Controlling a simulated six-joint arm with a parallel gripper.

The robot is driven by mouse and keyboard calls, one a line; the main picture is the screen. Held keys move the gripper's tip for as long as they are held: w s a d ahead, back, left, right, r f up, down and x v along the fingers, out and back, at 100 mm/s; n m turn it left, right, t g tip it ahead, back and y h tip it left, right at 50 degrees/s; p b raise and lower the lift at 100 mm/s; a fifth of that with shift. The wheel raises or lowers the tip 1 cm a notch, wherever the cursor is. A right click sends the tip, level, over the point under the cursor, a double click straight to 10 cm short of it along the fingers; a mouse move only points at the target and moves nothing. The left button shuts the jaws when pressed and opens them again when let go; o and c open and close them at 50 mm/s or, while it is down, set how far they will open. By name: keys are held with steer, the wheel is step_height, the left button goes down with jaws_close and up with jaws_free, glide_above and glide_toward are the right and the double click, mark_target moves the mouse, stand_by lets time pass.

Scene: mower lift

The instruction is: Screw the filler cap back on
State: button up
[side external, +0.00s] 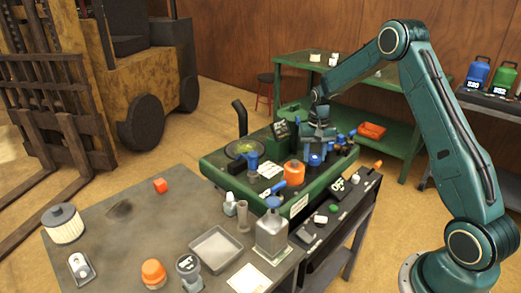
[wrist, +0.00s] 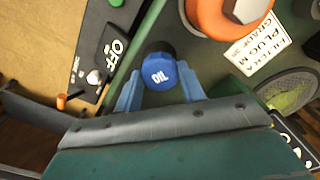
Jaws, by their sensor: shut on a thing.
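The blue filler cap (wrist: 157,76), marked OIL, sits between the two blue fingers of my gripper (wrist: 160,71) in the wrist view. The fingers are shut on its sides. A black ring shows just behind the cap; how far the cap is seated on its neck cannot be told. In the side view my gripper (side external: 317,146) points down over the right part of the green mower deck (side external: 225,180), with the blue cap (side external: 315,160) low between its fingers.
A black panel marked OFF (wrist: 112,45) runs along the deck's edge. The grey table (side external: 120,215) in front holds a jug (side external: 271,235), a tray (side external: 217,250) and bottles.

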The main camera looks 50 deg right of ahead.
steer(key=shift+m, duration=0.7)
steer(key=m, duration=0.3)
steer(key=shift+m, duration=4.8)
